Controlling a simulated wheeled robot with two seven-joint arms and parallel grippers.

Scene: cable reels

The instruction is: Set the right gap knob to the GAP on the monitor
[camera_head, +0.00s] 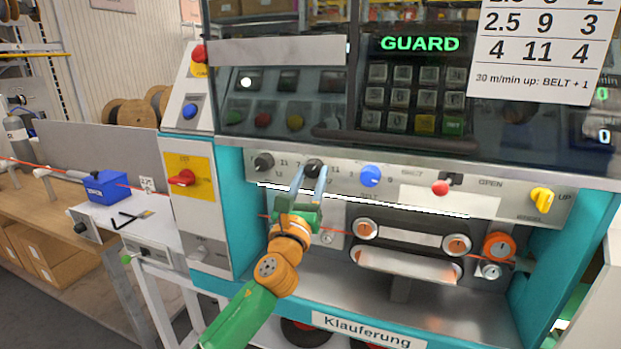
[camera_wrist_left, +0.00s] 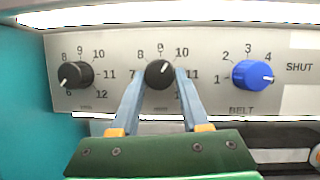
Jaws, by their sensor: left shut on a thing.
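The right gap knob (camera_wrist_left: 158,75) is black and sits in the middle of three dials in the left wrist view. Its white mark points up and to the right, roughly between 9 and 10. In the head view the knob (camera_head: 313,167) is at the tips of my left gripper (camera_head: 314,184). The left gripper (camera_wrist_left: 158,88) is shut on the knob, with one finger on each side. The monitor (camera_head: 420,45) shows GUARD in green; I see no GAP value on it. My right gripper is not in view.
The left black knob (camera_wrist_left: 75,75) has its mark pointing lower left, near 6. The blue BELT knob (camera_wrist_left: 252,74) is to the right. Rollers with the orange cable (camera_head: 410,240) lie below the panel. A clear guard (camera_head: 285,90) is above.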

